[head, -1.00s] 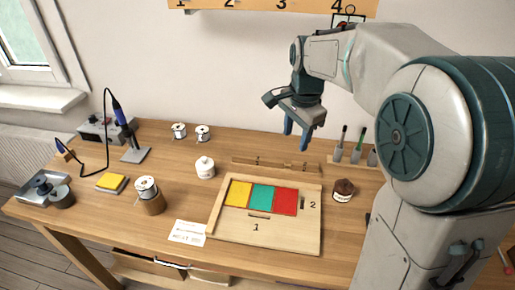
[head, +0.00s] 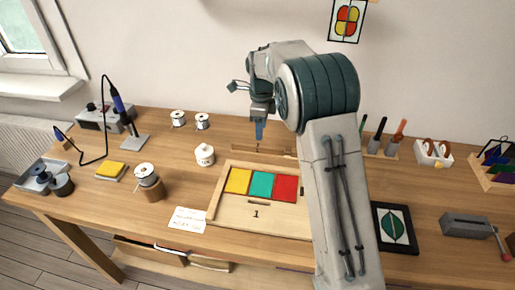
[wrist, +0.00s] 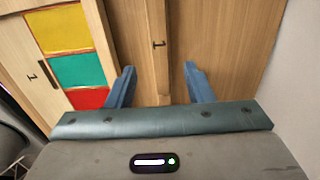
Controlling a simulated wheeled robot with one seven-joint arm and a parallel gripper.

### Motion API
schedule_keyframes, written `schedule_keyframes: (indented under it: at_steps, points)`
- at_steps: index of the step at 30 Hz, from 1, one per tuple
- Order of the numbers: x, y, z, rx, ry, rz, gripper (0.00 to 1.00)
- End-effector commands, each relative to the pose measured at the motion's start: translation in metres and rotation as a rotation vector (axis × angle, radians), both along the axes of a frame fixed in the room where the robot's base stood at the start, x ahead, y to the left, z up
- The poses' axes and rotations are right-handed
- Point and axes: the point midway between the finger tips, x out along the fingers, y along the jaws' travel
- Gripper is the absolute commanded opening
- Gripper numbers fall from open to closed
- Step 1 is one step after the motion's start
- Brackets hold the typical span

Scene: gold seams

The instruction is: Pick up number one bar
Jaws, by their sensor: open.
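The number one bar is a long, thin wooden strip with a small dark mark that looks like a 1. It lies along the far side of the wooden board (head: 285,226) in the head view, and shows as a strip (wrist: 157,70) in the wrist view. My gripper (head: 259,137) points down over it. In the wrist view my gripper (wrist: 158,82) is open and empty, with a blue finger on each side of the strip and clear space to both. The gap in height between fingers and bar cannot be told. My arm hides the board's right part.
Yellow (head: 238,181), green (head: 262,185) and red (head: 286,188) panels lie in the board. A white jar (head: 204,155) stands left of the bar. Pen holders (head: 375,146) stand to the right. A white card (head: 188,219) lies front left of the board.

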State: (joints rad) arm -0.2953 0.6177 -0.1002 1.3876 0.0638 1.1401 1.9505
Motion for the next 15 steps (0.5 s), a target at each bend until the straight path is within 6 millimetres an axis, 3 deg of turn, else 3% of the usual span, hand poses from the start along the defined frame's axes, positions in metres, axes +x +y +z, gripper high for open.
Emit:
schedule_keyframes:
  at_steps: [8,15]
  points:
    - [0.000,-0.002,-0.023,0.000,0.001,-0.001,0.47]
    - [-0.001,-0.004,-0.058,0.000,0.002,0.000,0.47]
